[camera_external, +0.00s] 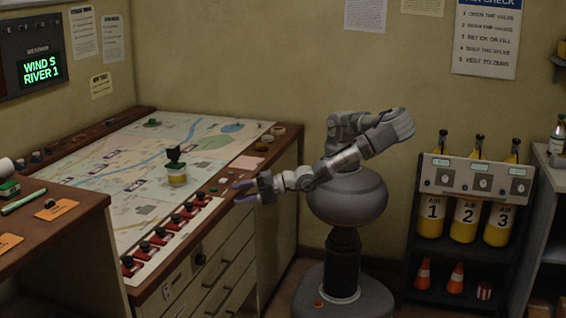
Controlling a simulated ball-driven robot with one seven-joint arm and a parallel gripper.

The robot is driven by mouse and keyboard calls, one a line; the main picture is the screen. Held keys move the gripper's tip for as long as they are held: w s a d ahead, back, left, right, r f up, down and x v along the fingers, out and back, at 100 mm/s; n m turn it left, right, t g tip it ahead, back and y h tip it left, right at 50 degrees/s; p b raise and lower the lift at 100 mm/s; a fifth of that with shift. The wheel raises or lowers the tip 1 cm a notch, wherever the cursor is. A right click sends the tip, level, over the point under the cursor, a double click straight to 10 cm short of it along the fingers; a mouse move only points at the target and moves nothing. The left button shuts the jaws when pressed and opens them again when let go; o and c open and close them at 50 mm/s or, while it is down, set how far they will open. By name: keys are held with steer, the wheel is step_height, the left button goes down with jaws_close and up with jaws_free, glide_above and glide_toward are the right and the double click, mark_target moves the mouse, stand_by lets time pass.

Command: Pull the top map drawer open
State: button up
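The map console's drawers sit in its pale front, below the brown wooden edge. The top map drawer (228,240) is the uppermost wide front and looks flush with the console. Dark handles show on the drawer fronts, but they are small and dim. My gripper (241,191) is open and empty, with its two fingers apart and pointing left. In the picture it overlaps the console's right front edge, above the drawers. I cannot tell its exact distance from the edge, and no contact with a handle shows.
The map table (110,165) carries a row of red switches (165,229) and a yellow-banded stamp-like object (176,168). A wooden desk (50,225) stands at the left front. A rack with yellow air cylinders (467,215) and cones stands at the right. Floor before the drawers is partly hidden.

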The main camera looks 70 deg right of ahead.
glide_toward(221, 276)
steer(key=w, duration=0.1)
steer(key=b+x, duration=0.4)
steer(key=x, duration=0.4)
steer(key=shift+a+f, duration=0.2)
steer(key=shift+f, duration=0.05)
jaws_close()
